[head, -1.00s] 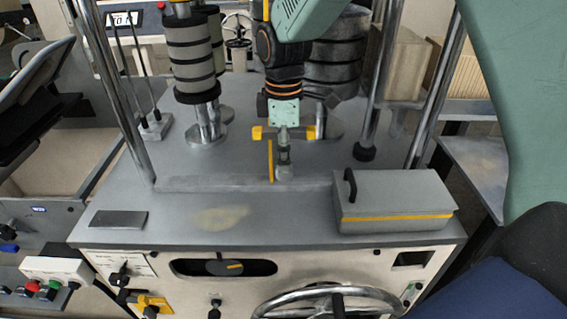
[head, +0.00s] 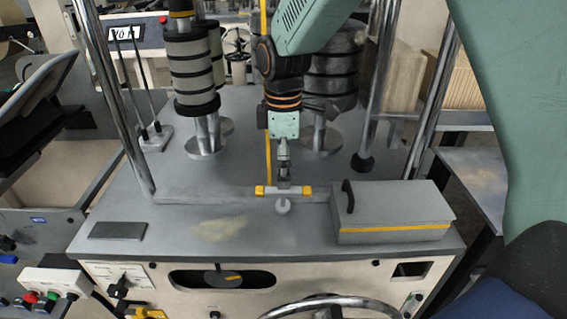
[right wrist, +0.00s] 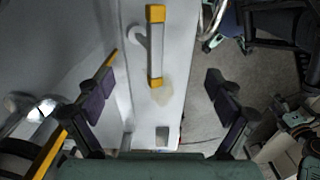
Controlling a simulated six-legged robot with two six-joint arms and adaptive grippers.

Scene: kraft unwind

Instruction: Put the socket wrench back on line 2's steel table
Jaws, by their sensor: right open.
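The socket wrench (head: 284,191) is a grey bar with yellow ends and a pale round end on a short stem. In the head view it is over the front part of the steel table (head: 165,210), left of a grey box. I cannot tell whether it stands upright or is tilted. It also shows in the right wrist view (right wrist: 156,50), over the table top. My right gripper (head: 284,178) is open just above the wrench; its dark pads (right wrist: 161,92) are wide apart, with nothing gripped between them. My left gripper is not in view.
The grey lidded box (head: 392,212) with a black handle stands at the table's right. A flat dark plate (head: 118,230) lies at left. Rolls on posts (head: 192,75) and chrome uprights (head: 112,95) stand around. The worn patch (head: 222,228) is bare.

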